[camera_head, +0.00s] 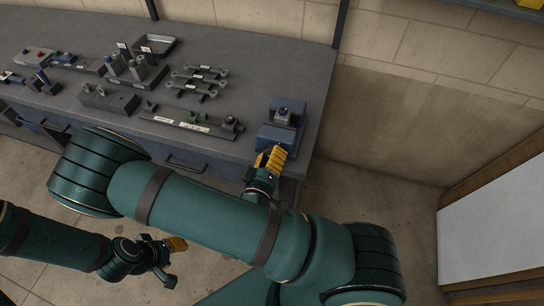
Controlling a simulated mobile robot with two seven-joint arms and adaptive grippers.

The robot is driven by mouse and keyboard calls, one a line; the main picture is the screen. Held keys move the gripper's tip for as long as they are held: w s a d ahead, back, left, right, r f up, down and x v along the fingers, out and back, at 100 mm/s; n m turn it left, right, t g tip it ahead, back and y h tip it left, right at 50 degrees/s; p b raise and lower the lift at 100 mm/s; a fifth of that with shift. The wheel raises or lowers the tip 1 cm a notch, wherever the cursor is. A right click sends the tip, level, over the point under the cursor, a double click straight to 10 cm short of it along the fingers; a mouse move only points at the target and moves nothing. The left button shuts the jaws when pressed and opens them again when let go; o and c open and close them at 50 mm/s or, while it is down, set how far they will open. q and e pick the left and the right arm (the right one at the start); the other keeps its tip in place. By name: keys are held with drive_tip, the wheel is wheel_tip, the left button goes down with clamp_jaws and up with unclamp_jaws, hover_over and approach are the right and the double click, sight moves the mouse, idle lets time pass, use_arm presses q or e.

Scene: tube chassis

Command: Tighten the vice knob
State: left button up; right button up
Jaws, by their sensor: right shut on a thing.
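The blue vice (280,133) stands at the right end of the grey workbench, with a grey block (283,115) between its upper parts. My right gripper (271,157), with yellow finger pads, is at the front of the vice, at the bench's front edge. It is shut on the vice knob, which the fingers hide. My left gripper (175,261) is low at the lower left, away from the bench. Its fingers are spread and nothing shows between them.
The workbench (305,60) holds a rail-like fixture (195,123), several wrenches (203,75), a metal tray (153,45) and a block with upright cylinders (137,72), all left of the vice. My own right arm crosses in front of the bench. Floor (370,200) to the right is clear.

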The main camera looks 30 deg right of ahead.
drive_tip(key=m+b, duration=0.1)
drive_tip(key=m, duration=0.5)
drive_tip(key=shift+a+f, duration=0.1)
drive_tip(key=m, duration=1)
drive_tip(key=shift+w+m, duration=0.1)
drive_tip(key=shift+m, duration=0.2)
drive_tip(key=m, duration=0.3)
drive_tip(key=shift+m, duration=0.3)
drive_tip(key=shift+c, duration=0.2)
drive_tip(key=m, duration=0.2)
drive_tip(key=shift+m, duration=0.3)
drive_tip(key=m, duration=0.3)
drive_tip(key=shift+r+m, duration=0.2)
drive_tip(key=shift+m, duration=0.1)
clamp_jaws()
drive_tip(key=o, duration=1.2)
unclamp_jaws()
drive_tip(key=shift+f, duration=0.1)
